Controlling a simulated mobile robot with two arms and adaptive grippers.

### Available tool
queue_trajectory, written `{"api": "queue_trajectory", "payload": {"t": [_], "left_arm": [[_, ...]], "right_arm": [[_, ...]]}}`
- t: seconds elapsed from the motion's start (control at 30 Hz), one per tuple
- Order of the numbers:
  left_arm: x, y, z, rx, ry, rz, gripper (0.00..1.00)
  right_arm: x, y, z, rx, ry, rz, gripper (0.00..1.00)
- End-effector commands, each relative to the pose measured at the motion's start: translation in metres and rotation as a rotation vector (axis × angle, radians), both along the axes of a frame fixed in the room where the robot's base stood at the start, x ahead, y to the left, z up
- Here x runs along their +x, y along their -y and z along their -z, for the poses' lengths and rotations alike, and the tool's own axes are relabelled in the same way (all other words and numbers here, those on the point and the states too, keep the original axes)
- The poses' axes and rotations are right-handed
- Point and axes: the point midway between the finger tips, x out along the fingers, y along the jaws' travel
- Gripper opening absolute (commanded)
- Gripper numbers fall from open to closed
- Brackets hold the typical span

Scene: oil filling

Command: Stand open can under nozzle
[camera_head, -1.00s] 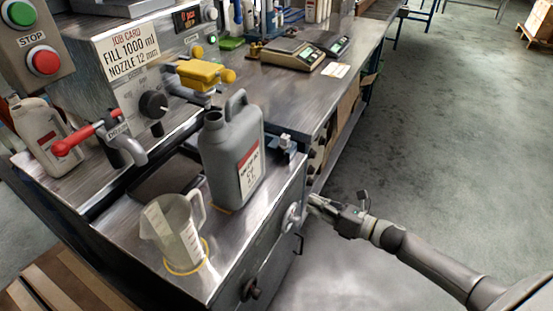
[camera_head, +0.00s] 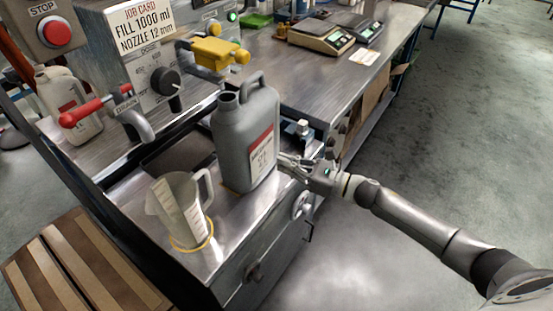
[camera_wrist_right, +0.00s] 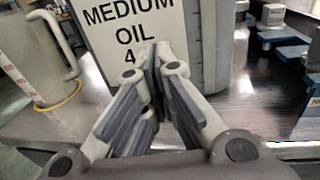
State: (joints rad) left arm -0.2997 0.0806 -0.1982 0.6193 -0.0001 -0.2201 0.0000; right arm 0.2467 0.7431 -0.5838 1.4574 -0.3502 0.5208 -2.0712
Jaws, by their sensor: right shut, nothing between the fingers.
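The grey can (camera_head: 246,138) stands upright on the metal bench top, its neck open and uncapped, with a white and red label facing my right arm. My right gripper (camera_head: 284,162) is shut and empty at the lower right side of the can. In the right wrist view the closed fingertips (camera_wrist_right: 152,52) point at the can's label (camera_wrist_right: 140,30), which reads "MEDIUM OIL"; I cannot tell whether they touch it. The can is not under this nozzle. My left gripper is out of view.
A clear measuring jug (camera_head: 181,207) stands in a yellow ring left of the can. A yellow valve (camera_head: 213,52) sits behind the can. Scales (camera_head: 320,33) stand further back. A second can (camera_head: 68,103) is at far left. The floor at right is clear.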

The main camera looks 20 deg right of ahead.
Motion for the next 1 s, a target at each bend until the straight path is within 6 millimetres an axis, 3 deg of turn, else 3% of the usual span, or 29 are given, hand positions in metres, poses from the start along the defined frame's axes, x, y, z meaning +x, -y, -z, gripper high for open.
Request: {"api": "queue_trajectory", "payload": {"t": [0.23, 0.67, 1.0], "left_arm": [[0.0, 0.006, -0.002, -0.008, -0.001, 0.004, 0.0], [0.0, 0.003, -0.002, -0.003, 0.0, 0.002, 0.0], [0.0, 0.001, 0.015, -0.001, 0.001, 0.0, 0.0]], "right_arm": [[0.019, -0.02, 0.0, 0.001, 0.001, 0.002, 0.0], [0.022, -0.023, 0.001, 0.001, -0.001, 0.002, 0.0], [0.038, -0.04, 0.001, 0.001, 0.001, 0.0, 0.0]]}}
